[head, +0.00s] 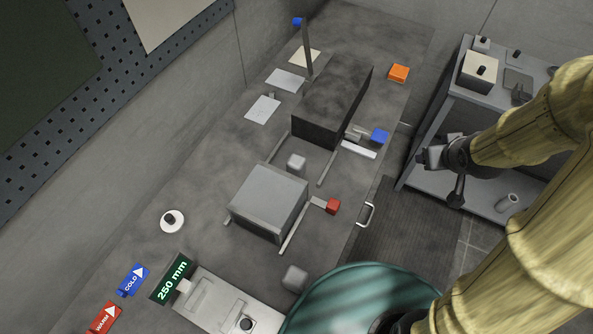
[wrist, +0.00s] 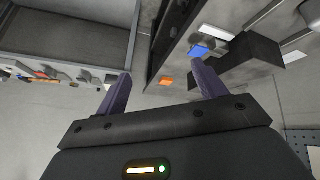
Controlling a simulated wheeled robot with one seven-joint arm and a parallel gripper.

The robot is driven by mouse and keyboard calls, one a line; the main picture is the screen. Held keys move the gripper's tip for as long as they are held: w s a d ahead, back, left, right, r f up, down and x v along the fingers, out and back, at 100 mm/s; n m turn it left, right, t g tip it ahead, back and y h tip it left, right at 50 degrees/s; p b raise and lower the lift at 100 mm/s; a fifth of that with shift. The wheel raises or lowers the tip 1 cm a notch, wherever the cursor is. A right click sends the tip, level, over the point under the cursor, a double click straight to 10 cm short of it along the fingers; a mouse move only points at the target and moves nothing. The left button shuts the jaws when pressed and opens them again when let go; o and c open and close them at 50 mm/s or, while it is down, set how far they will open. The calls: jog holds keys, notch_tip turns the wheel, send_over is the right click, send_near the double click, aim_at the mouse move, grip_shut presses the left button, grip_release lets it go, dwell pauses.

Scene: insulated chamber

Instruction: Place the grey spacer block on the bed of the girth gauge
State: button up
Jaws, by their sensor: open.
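A small light grey block (head: 297,162) sits between a large grey block (head: 268,200) and a long dark block (head: 335,100), near thin rails on the bench. A second small grey block (head: 294,277) lies nearer, beside a pale metal plate (head: 215,297) with a green "250 mm" sign (head: 172,279). I cannot tell for certain which is the spacer block or which fixture is the girth gauge. My gripper (head: 440,172) is open and empty, right of the bench and apart from both small blocks. Its fingers (wrist: 160,92) show in the wrist view with nothing between them.
The bench holds a red block (head: 333,206), a blue block (head: 380,136), an orange block (head: 399,73), white cards and a white disc (head: 172,220). A grey shelf unit (head: 445,90) stands right. A teal round surface (head: 350,300) covers the bottom. Floor lies between bench and shelf.

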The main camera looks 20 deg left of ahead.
jog(key=w+a+f+n+t+y+b, duration=0.1)
jog(key=w+a+f+n+y+b, duration=0.15)
jog(key=a+f, duration=0.25)
jog(key=n+g+y+b, duration=0.5)
jog(key=n+g+y, duration=0.2)
jog(key=n+y, duration=0.3)
send_near(299, 161)
jog(key=f+v, duration=0.1)
jog(key=v, duration=0.4)
jog(key=shift+s+r+m+y, duration=0.2)
jog(key=shift+s+m+y, duration=0.05)
jog(key=shift+m, duration=0.2)
jog(key=shift+a, duration=0.1)
jog(key=p+x, duration=0.1)
jog(key=x, duration=1)
jog(key=shift+w+a+f, duration=0.15)
jog(key=shift+w+a, duration=0.05)
jog(key=shift+a, duration=0.05)
jog(key=shift+a, duration=0.1)
